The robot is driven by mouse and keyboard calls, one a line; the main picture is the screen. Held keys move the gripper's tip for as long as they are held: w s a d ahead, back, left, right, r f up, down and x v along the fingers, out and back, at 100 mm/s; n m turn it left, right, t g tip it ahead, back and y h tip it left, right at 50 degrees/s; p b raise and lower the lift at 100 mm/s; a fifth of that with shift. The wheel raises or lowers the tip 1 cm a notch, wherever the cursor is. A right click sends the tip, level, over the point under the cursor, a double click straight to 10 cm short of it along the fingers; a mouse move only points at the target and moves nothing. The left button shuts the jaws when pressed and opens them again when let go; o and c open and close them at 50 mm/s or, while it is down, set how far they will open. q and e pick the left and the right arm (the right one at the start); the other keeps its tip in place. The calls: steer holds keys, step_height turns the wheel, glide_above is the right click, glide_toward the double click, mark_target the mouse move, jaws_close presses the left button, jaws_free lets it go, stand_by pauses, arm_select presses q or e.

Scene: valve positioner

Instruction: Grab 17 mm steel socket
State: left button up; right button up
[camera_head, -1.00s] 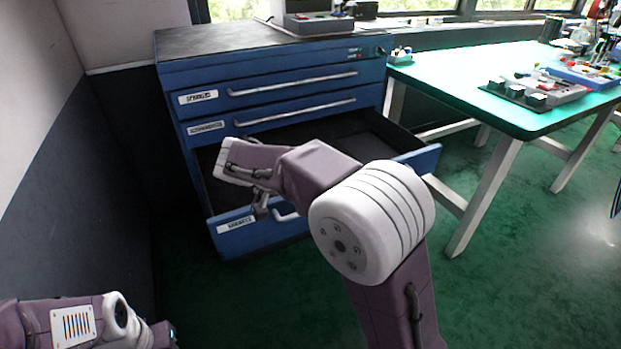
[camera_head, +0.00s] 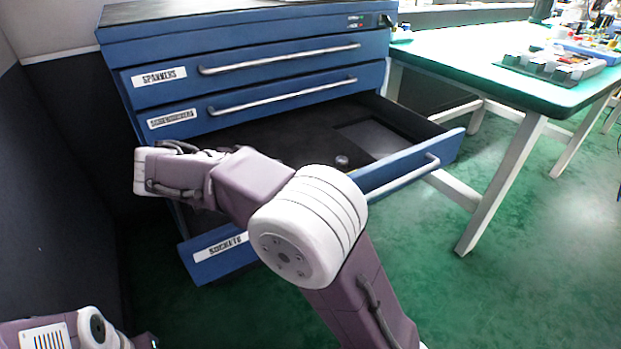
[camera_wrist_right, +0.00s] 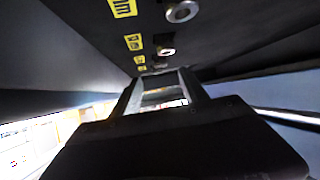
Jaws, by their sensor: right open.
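The open drawer labelled SOCKETS (camera_head: 225,246) is the lowest one in the blue cabinet. One small round socket (camera_head: 341,162) shows in it in the head view. The right wrist view shows sockets in a row, a near one (camera_wrist_right: 182,11) and a farther one (camera_wrist_right: 165,50), beside yellow size labels (camera_wrist_right: 133,41). I cannot read which is the 17 mm one. My right gripper (camera_wrist_right: 165,85) is open and empty, pointing along the row; in the head view my arm hides its fingers. My left arm shows at the lower left, its gripper out of view.
The drawer front (camera_head: 400,172) with its handle stands out over the floor. Closed drawers labelled SPANNERS (camera_head: 164,76) and SCREWDRIVERS sit above. A green-topped table (camera_head: 470,55) with parts on it stands at the right. A dark wall is at the left.

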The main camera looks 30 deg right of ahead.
steer(key=b+x, duration=0.3)
steer(key=shift+d+f, duration=0.25)
steer(key=shift+f, duration=0.1)
steer(key=shift+w+d, duration=0.1)
steer(key=shift+d, duration=0.1)
steer(key=b+x, duration=0.3)
steer(key=x, duration=0.1)
steer(key=shift+w+d+b, duration=0.15)
steer(key=shift+d+b, duration=0.15)
steer(key=shift+b, duration=0.1)
steer(key=shift+d, duration=0.2)
steer(key=shift+r, duration=0.1)
jaws_close()
